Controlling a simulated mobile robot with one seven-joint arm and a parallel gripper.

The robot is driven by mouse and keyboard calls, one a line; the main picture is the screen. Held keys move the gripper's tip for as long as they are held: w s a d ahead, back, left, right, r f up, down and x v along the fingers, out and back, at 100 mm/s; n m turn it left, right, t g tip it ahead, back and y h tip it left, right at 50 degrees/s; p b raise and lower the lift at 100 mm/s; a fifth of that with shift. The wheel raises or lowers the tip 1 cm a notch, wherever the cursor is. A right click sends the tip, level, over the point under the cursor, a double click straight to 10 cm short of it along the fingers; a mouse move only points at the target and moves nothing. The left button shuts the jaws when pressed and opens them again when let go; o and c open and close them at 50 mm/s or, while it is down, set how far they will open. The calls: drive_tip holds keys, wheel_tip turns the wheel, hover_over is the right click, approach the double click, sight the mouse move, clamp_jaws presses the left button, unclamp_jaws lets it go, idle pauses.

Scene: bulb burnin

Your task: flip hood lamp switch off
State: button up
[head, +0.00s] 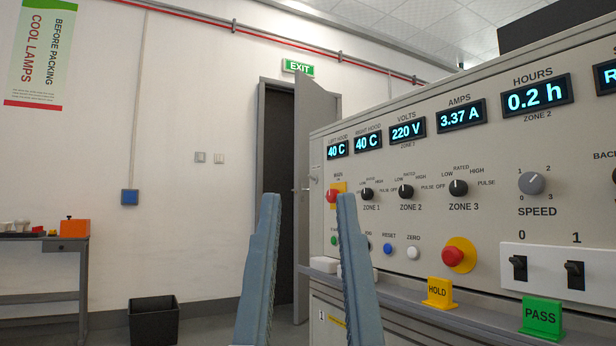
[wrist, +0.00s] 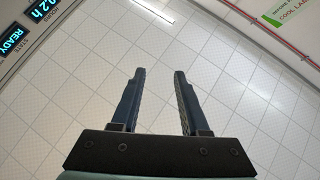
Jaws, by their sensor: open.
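A control panel (head: 440,215) fills the right side of the head view. Two black toggle switches, a left one (head: 519,268) and a right one (head: 574,274), sit on a white plate at its lower right, below the marks 0 and 1. No hood lamp label is readable, so I cannot tell whether either is the hood lamp switch. My gripper (head: 307,200) is open and empty, pointing up, well left of these switches and apart from them. In the wrist view my gripper (wrist: 160,72) is open against the ceiling; no switch shows there.
A yellow HOLD block (head: 438,292) and a green PASS block (head: 542,318) stand on the ledge below the panel. A red stop button (head: 454,256) and several knobs protrude from it. A black bin (head: 153,320) and a side table (head: 45,246) are at left.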

drive_tip(key=shift+r+p, duration=0.55)
drive_tip(key=shift+p, duration=0.05)
drive_tip(key=c, duration=0.5)
wheel_tip(320, 180, up, 65)
drive_tip(key=p, duration=6.5)
drive_tip(key=shift+r, duration=0.1)
clamp_jaws()
drive_tip(key=shift+w, duration=0.1)
